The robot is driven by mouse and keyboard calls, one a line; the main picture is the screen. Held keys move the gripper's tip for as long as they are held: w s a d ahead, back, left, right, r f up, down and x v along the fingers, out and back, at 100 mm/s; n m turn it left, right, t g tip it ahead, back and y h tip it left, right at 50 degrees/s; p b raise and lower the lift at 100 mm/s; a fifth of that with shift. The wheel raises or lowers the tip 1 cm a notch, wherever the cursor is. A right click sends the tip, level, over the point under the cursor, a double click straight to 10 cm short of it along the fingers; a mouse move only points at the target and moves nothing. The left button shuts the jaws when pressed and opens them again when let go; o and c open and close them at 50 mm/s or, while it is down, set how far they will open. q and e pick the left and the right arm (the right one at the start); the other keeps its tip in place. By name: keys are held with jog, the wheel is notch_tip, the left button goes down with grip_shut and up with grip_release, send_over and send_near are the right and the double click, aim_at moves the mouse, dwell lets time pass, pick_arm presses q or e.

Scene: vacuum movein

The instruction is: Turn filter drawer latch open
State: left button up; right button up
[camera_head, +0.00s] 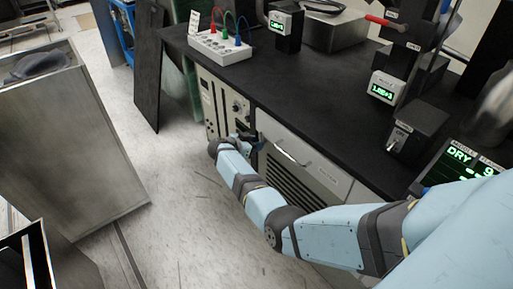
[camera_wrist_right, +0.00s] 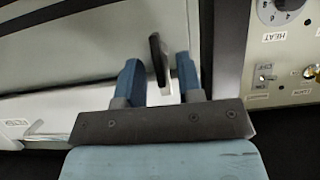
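My right gripper (camera_wrist_right: 158,75) reaches the cabinet front, its two blue fingers apart. A small black latch (camera_wrist_right: 157,55) stands between the fingertips, with a visible gap to each finger; it looks upright in the right wrist view, on a pale plate. In the head view the right gripper (camera_head: 247,141) is small and dark at the left edge of the grey drawer front (camera_head: 318,168). The latch cannot be made out there. My left gripper is not in view.
A control panel (camera_wrist_right: 284,55) with a knob and switches lies beside the latch. A curved metal handle (camera_head: 290,153) is on the drawer front. The black countertop (camera_head: 330,95) above carries a white box with coloured cables (camera_head: 219,46). A metal cart (camera_head: 70,135) stands left; floor between is clear.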

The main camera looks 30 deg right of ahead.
jog(key=shift+d+f, duration=0.15)
jog(key=shift+d, duration=0.25)
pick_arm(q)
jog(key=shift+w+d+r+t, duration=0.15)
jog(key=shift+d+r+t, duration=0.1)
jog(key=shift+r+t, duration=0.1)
pick_arm(e)
grip_shut()
